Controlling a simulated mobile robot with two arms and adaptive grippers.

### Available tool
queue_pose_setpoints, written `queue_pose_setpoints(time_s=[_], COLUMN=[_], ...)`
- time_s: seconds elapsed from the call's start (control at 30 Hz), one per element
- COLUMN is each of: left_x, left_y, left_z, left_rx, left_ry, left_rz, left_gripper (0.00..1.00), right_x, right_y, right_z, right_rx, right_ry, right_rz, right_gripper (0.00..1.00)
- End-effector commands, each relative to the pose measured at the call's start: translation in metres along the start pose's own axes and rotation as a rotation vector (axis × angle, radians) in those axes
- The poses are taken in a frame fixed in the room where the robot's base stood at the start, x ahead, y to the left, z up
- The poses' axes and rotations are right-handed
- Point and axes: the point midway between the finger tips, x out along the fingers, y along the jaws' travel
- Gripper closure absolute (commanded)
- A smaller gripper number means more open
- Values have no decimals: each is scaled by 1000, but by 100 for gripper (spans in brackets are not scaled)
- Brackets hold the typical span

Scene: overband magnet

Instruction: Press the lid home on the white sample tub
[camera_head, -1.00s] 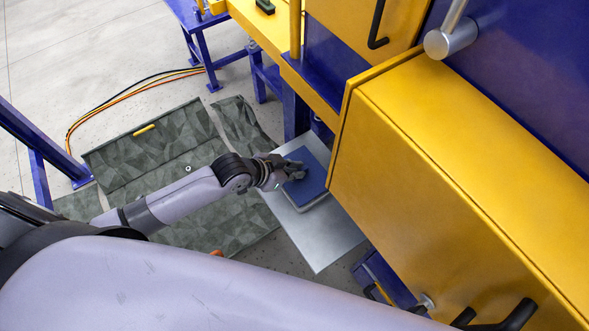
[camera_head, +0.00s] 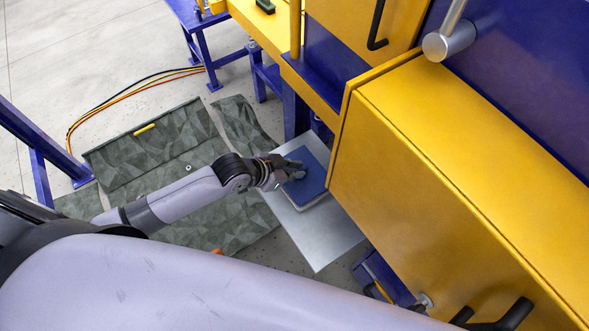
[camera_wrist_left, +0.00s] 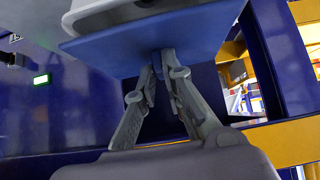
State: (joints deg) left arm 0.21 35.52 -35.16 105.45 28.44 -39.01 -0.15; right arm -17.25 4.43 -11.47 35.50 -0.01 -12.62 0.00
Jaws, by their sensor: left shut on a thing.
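The blue lid (camera_head: 315,180) lies over the white sample tub (camera_head: 317,203), whose pale edge shows below it on the metal shelf (camera_head: 322,245). My left gripper (camera_head: 296,171) is at the top of the lid, towards its left side. In the left wrist view the fingers (camera_wrist_left: 158,62) come together at the blue lid (camera_wrist_left: 195,38) and are shut on it. The part held between the fingertips is hidden. The tub (camera_wrist_left: 95,14) shows beyond the lid in that view. I cannot tell whether the lid sits fully down. My right gripper is not in view.
A large yellow housing (camera_head: 440,170) stands close to the right of the shelf. A blue upright (camera_head: 295,112) stands behind it. Grey-green mats (camera_head: 150,160) lie on the floor to the left, with cables (camera_head: 105,105) beyond. A green lit sign (camera_wrist_left: 41,80) shows in the left wrist view.

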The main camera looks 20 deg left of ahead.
Motion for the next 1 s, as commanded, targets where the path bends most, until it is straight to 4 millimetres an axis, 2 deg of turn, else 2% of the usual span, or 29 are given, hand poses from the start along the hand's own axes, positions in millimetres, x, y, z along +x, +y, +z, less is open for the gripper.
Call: queue_pose_setpoints(time_s=[1.0], left_x=[-1], left_y=[0], left_z=[-1], left_rx=[0], left_ry=[0], left_rz=[0], left_gripper=[100], right_x=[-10], right_y=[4], right_z=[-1], right_rx=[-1], right_ry=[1], right_rz=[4], right_gripper=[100])
